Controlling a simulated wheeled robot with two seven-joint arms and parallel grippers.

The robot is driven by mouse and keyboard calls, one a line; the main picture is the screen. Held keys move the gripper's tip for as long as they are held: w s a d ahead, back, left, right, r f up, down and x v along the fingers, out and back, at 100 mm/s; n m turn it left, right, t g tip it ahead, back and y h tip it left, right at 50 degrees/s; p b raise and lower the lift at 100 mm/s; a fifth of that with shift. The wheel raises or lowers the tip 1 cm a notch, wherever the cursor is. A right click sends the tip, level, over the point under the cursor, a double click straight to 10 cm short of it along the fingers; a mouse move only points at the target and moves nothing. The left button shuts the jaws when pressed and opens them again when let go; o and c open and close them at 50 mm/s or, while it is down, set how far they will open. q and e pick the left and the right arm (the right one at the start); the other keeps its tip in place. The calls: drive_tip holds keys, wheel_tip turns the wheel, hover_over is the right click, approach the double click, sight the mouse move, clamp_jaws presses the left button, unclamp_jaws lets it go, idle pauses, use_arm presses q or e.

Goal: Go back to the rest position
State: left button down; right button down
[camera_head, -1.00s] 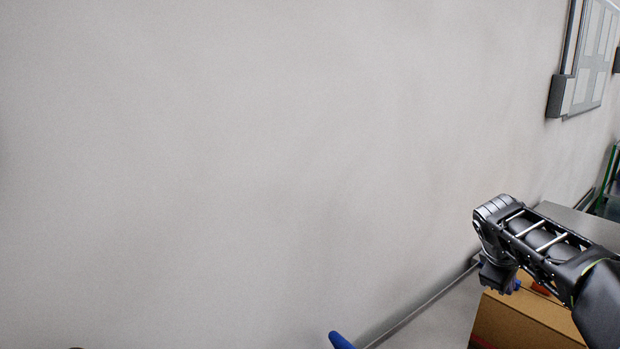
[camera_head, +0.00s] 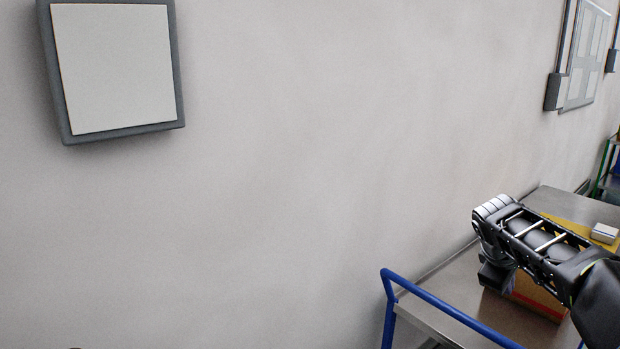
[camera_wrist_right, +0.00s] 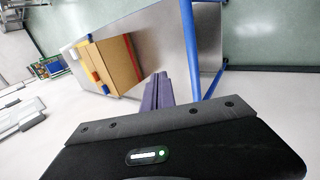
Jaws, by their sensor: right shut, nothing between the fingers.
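My right arm comes in from the right edge in the head view, bent at the elbow. The end of it, at my right gripper (camera_head: 497,277), is dark and partly hidden by the arm itself. In the right wrist view the right gripper's fingers (camera_wrist_right: 158,92) are pressed together with nothing between them. They point toward a cart and a cardboard box and appear apart from both. My left gripper is not in view; only a small dark shape shows at the bottom left edge of the head view.
A metal cart with a blue rail (camera_head: 440,302) stands at the lower right, with a cardboard box (camera_head: 536,296) on it behind my arm. The box also shows in the wrist view (camera_wrist_right: 118,62). A grey framed panel (camera_head: 115,70) hangs on the wall.

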drive_tip(key=w+a+f+m+t+y, duration=0.1)
drive_tip(key=w+a+f+t+y, duration=0.1)
drive_tip(key=w+a+f, duration=0.3)
drive_tip(key=w+a+f+t+y, duration=0.1)
drive_tip(key=w+a+f+y, duration=0.1)
drive_tip(key=a+f, duration=0.35)
drive_tip(key=s+a+f+m+y, duration=0.1)
drive_tip(key=s+a+f+y, duration=0.15)
drive_tip(key=a+f, duration=0.6)
drive_tip(key=s+a+f+m+y, duration=0.2)
drive_tip(key=s+a+f, duration=0.2)
drive_tip(key=a+f, duration=0.45)
drive_tip(key=s+a+f+m+g, duration=0.1)
drive_tip(key=s+a+f+g, duration=0.1)
drive_tip(key=s+f, duration=0.4)
drive_tip(key=s+a+f+m+g+y, duration=0.1)
drive_tip(key=s+a+f, duration=0.3)
drive_tip(key=s, duration=1.1)
drive_tip(key=s+a+f+m+g, duration=0.2)
drive_tip(key=s+a+f+g, duration=0.1)
drive_tip(key=s+f, duration=0.6)
drive_tip(key=shift+s+a+m+g, duration=0.3)
drive_tip(key=shift+s, duration=0.5)
drive_tip(key=shift+d+f+y, duration=0.1)
drive_tip(key=shift+y, duration=0.15)
